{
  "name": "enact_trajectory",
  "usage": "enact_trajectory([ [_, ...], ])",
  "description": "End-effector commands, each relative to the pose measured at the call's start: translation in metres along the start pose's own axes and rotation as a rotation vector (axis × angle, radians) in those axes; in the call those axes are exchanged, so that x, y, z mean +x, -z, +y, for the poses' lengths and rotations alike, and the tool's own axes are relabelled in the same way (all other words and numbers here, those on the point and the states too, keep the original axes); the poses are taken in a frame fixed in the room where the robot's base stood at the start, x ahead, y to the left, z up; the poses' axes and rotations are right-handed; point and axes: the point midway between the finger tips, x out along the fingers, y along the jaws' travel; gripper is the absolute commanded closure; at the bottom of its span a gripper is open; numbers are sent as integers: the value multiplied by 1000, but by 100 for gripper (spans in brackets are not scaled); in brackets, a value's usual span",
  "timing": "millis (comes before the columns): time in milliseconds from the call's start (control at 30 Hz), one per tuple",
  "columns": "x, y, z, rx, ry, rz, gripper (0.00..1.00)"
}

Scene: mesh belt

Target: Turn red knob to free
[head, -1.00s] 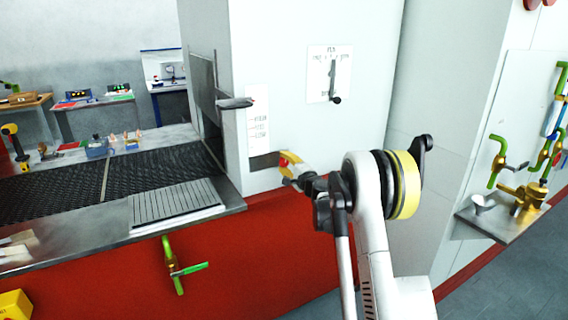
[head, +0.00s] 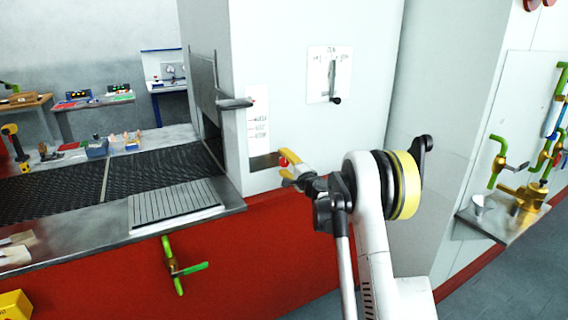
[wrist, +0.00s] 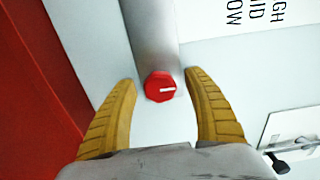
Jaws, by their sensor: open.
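The red knob (wrist: 160,87) shows in the wrist view, with a white mark on its face. It sits at the end of a grey strip (wrist: 152,35) on the white panel. In the head view the knob (head: 284,162) shows just beyond my fingers. My gripper (wrist: 162,98) is open, one yellow finger on each side of the knob. In the wrist view a gap shows between each finger and the knob; I cannot tell how deep the fingers reach. In the head view my gripper (head: 286,167) is at the panel's lower left.
A printed scale (head: 258,128) stands above the knob. A handle (head: 235,103) juts out to the left of the scale. A lever plate (head: 330,75) is on the panel to the upper right. The mesh belt (head: 60,182) runs to the left, above a red wall (head: 110,262).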

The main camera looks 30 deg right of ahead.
Motion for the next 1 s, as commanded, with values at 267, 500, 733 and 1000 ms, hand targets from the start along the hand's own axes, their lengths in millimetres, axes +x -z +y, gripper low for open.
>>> enact_trajectory([
  [267, -20, 1, 0, 0, 0, 1, 40],
  [500, -74, 1, 0, 0, 0, 2, 40],
  [733, -111, 0, 0, 0, 0, 1, 40],
  [1000, -120, 0, 0, 0, 0, 0, 40],
])
